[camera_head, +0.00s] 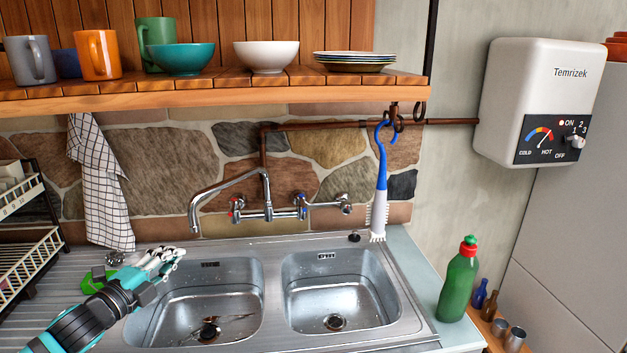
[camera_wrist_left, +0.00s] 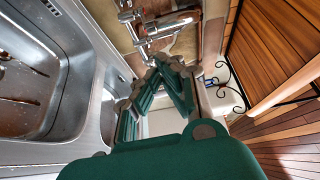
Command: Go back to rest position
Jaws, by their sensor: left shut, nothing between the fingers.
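My left gripper (camera_head: 165,260) comes in from the lower left in the head view, over the left edge of the sink (camera_head: 270,263). Its fingers are shut with nothing between them. In the left wrist view the left gripper (camera_wrist_left: 168,75) shows as dark green fingers brought together, with the sink basin (camera_wrist_left: 28,85) to the left. A green thing (camera_head: 115,281) lies beside the gripper on the drainboard, partly hidden by my arm. My right gripper is in neither view.
A shelf (camera_head: 215,92) with mugs, bowls and plates runs above the sink. A faucet (camera_head: 265,205) juts from the stone wall. A blue-white brush (camera_head: 381,190) hangs on the right. A green bottle (camera_head: 458,285) stands right of the sink. A dish rack (camera_head: 25,255) is at far left.

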